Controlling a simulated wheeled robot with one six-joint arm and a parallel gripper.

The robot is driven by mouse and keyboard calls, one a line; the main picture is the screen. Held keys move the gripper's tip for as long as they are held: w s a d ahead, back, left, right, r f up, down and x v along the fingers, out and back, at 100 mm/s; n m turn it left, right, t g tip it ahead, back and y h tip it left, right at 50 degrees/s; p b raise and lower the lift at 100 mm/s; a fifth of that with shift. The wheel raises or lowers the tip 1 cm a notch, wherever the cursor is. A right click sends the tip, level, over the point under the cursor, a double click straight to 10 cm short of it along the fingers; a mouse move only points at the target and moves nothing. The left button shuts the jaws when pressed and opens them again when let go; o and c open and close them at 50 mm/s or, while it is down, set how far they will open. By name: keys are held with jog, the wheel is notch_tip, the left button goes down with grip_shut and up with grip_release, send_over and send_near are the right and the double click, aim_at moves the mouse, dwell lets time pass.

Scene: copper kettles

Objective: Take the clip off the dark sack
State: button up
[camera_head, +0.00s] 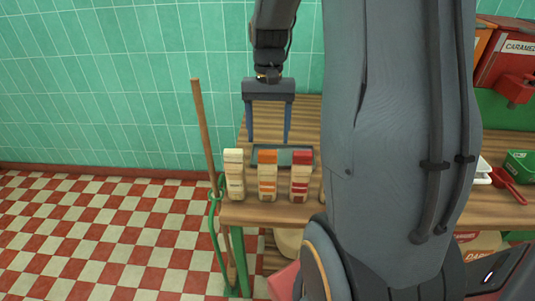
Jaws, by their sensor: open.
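My gripper (269,140) points down with its two blue-grey fingers apart and nothing between them. It is over the left end of the wooden table (258,214), behind several striped packs. A tan sack or box (475,258) with red print and letters that look like "DAR" shows low at the right, under the table edge. My arm hides much of it, and I cannot tell for sure that it is the dark sack. I cannot make out a clip on it. My gripper is far to the left of it.
Striped packs (267,176) stand in a row at the table's front left edge, before a dark tray (303,155). A broom handle (204,138) leans at the left. A red scoop (508,187) and green box (521,164) lie right. The checkered floor (100,240) is clear.

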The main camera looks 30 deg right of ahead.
aim_at(267, 152)
jog(key=shift+s+a+f+p, duration=0.1)
jog(key=shift+f+p, duration=0.35)
jog(key=shift+f, duration=0.7)
jog(key=shift+s+a+f+p, duration=0.1)
jog(key=shift+f+p, duration=0.3)
jog(key=shift+f, duration=0.75)
jog(key=c, duration=1.1)
